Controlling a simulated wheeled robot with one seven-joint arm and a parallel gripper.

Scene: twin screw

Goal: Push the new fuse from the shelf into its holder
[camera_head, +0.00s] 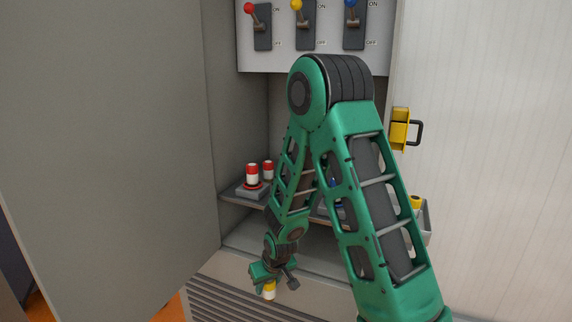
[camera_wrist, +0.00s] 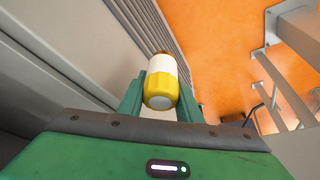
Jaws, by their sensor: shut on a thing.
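My gripper (camera_head: 270,278) hangs in front of the cabinet, below the shelf, and is shut on a yellow and white fuse (camera_head: 269,291). In the wrist view the fuse (camera_wrist: 161,84) sits between the two green fingers, its yellow end toward the camera. Two red and white fuses stand at the left of the shelf (camera_head: 228,197); the nearer one (camera_head: 252,174) is on a grey holder (camera_head: 250,190), and the other (camera_head: 268,169) is behind it. A small blue part (camera_head: 332,183) shows through my arm. My arm hides the middle of the shelf, so I cannot see a yellow holder there.
Above are three switches with red (camera_head: 250,8), yellow (camera_head: 296,5) and blue (camera_head: 351,4) knobs. An open grey door (camera_head: 110,150) stands at left. At right, a white door carries a yellow latch (camera_head: 399,129) and a grey bin (camera_head: 424,222) holding a yellow thing (camera_head: 416,202).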

